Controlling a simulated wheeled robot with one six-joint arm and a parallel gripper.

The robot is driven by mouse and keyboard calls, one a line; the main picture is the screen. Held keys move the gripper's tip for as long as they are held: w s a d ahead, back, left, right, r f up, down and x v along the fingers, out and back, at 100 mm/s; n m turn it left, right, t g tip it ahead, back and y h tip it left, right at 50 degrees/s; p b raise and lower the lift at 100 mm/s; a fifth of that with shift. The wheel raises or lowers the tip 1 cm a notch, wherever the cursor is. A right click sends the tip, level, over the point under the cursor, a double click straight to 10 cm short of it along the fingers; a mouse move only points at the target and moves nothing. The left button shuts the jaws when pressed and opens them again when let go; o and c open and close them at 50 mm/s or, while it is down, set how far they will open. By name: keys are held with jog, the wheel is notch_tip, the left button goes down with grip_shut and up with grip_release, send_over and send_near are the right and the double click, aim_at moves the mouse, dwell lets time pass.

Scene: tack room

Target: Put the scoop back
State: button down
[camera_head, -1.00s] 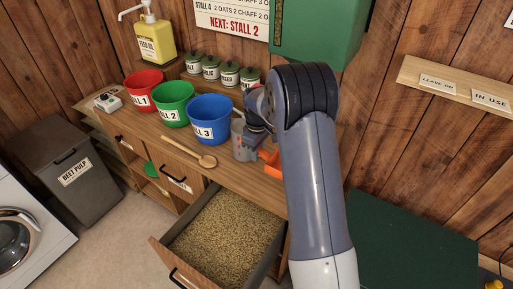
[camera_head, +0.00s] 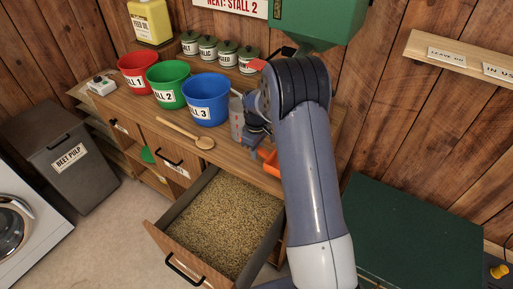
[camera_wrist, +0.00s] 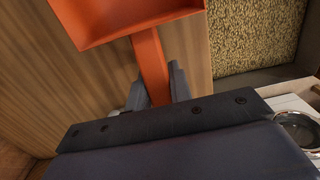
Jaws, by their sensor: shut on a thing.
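An orange scoop (camera_wrist: 142,22) shows in the wrist view, its bowl at the top and its handle (camera_wrist: 151,68) running down between my fingers. My gripper (camera_wrist: 158,90) is shut on that handle. In the head view my gripper (camera_head: 256,140) is at the right part of the counter, beside a grey jug, and a part of the orange scoop (camera_head: 271,163) shows near the counter's front edge. My arm hides the rest of it. The open drawer (camera_head: 165,246) full of grain (camera_head: 222,222) is below and in front.
Red (camera_head: 138,72), green (camera_head: 168,85) and blue (camera_head: 206,100) buckets stand on the counter (camera_head: 130,105). A wooden spoon (camera_head: 185,133) lies before them. The grey jug (camera_head: 237,122) is close to my gripper. A green box (camera_head: 315,22) hangs above; a dark green chest (camera_head: 410,235) stands right.

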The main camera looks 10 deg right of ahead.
jog(key=shift+f, duration=0.6)
jog(key=c, duration=1.2)
grip_release()
notch_tip(320, 180, up, 11)
jog(key=shift+f+b, duration=0.1)
jog(key=shift+b, duration=0.9)
notch_tip(320, 180, up, 8)
jog(key=p, duration=0.6)
jog(key=shift+p, duration=0.3)
